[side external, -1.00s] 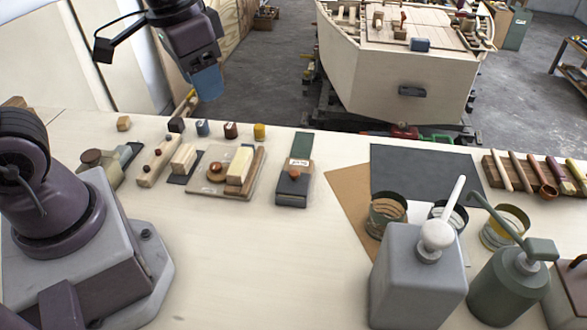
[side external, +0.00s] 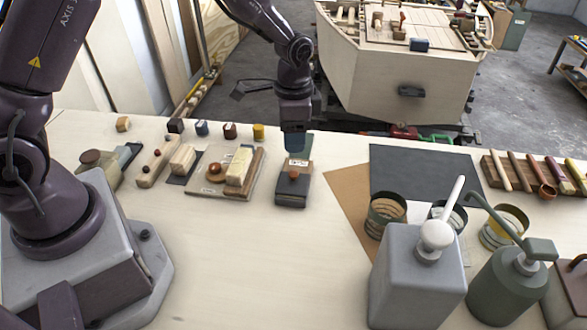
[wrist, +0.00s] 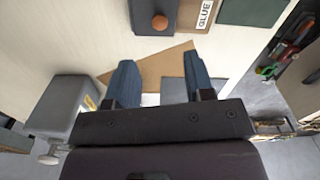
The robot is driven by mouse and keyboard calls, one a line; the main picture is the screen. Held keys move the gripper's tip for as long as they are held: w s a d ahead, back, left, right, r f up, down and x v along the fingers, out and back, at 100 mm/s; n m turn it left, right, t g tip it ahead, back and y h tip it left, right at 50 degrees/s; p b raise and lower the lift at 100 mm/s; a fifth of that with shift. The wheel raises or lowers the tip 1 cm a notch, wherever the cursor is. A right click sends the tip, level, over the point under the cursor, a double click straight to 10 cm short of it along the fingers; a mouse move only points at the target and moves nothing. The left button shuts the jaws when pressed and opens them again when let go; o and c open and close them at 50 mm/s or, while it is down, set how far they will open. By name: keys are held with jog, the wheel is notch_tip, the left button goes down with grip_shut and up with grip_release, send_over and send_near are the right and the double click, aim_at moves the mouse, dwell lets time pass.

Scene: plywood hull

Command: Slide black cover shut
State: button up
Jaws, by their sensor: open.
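A white label is just beyond the cover. In the wrist view the black cover (wrist: 140,24) with its knob (wrist: 160,22), the GLUE label (wrist: 204,14) and the green part (wrist: 250,11) lie at the top edge, partly cut off. My gripper (side external: 295,152) points down, appearing over the box's far part and hiding some of it. In the wrist view my gripper (wrist: 160,62) has its two blue fingers apart and nothing between them.
A board with a pale block (side external: 239,166) stands left of the box. A dark mat (side external: 420,170) and a brown sheet (side external: 350,200) lie to the right. Tins and a grey pump bottle (side external: 415,275) stand front right. The bench before the box is clear.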

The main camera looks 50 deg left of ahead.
aim_at(293, 173)
notch_tip(293, 173, down, 10)
jog(key=shift+r, duration=0.15)
jog(key=shift+c, duration=0.4)
grip_shut()
